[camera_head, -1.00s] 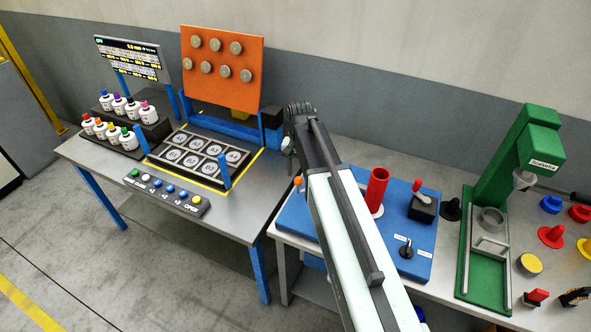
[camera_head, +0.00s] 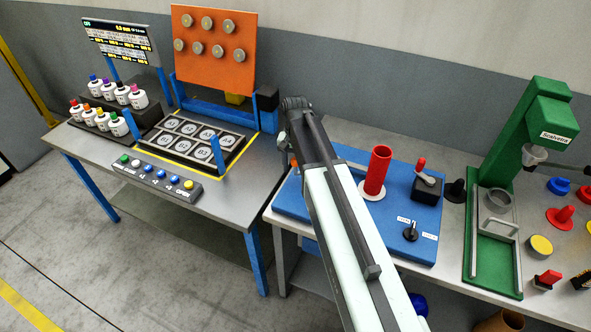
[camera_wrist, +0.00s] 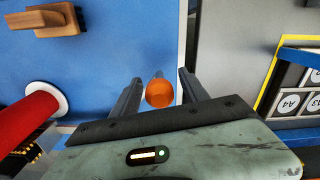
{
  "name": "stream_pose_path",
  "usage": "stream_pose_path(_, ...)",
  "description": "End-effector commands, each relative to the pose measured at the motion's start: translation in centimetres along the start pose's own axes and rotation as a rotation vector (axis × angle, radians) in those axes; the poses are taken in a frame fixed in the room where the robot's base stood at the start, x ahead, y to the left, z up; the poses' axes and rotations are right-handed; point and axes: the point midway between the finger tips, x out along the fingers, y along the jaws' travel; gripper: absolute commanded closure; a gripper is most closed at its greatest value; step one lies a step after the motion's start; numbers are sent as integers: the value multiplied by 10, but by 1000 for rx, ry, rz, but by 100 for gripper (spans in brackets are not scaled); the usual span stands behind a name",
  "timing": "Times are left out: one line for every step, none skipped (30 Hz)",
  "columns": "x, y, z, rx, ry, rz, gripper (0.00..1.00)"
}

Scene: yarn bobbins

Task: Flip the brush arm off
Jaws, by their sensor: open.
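My gripper (camera_wrist: 161,76) is open in the wrist view, its two dark fingers on either side of an orange ball knob (camera_wrist: 160,94) on a short metal stem. The knob is at the edge of the blue board (camera_wrist: 120,60); I cannot tell whether the fingers touch it. In the head view my arm crosses the blue board (camera_head: 345,225) and hides part of it, and a bit of orange (camera_head: 294,164) shows beside the arm. A brown handle-like part (camera_wrist: 55,20) lies on the board in the wrist view. I cannot tell for certain which part is the brush arm.
A red tube (camera_head: 376,172), a black block with a red-knobbed lever (camera_head: 426,190) and a small labelled black switch (camera_head: 410,232) stand on the board. A green press (camera_head: 535,140) is to the right. The left table (camera_head: 225,205) holds bottles and a button strip.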

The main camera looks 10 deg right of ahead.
Motion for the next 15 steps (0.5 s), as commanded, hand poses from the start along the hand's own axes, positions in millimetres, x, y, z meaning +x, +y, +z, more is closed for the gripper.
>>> stream_pose_path(-1, 0, 0, 0, 0, 0, 48)
stream_pose_path(-1, 0, 0, 0, 0, 0, 53)
stream_pose_path(-1, 0, 0, 0, 0, 0, 65)
stream_pose_path(-1, 0, 0, 0, 0, 0, 73)
stream_pose_path(-1, 0, 0, 0, 0, 0, 81)
stream_pose_path(-1, 0, 0, 0, 0, 0, 92)
stream_pose_path(-1, 0, 0, 0, 0, 0, 100)
stream_pose_path(-1, 0, 0, 0, 0, 0, 100)
stream_pose_path(-1, 0, 0, 0, 0, 0, 100)
stream_pose_path(-1, 0, 0, 1, 0, 0, 100)
stream_pose_path(-1, 0, 0, 1, 0, 0, 100)
stream_pose_path(-1, 0, 0, 1, 0, 0, 100)
stream_pose_path(-1, 0, 0, 1, 0, 0, 100)
stream_pose_path(-1, 0, 0, 1, 0, 0, 100)
stream_pose_path(-1, 0, 0, 1, 0, 0, 100)
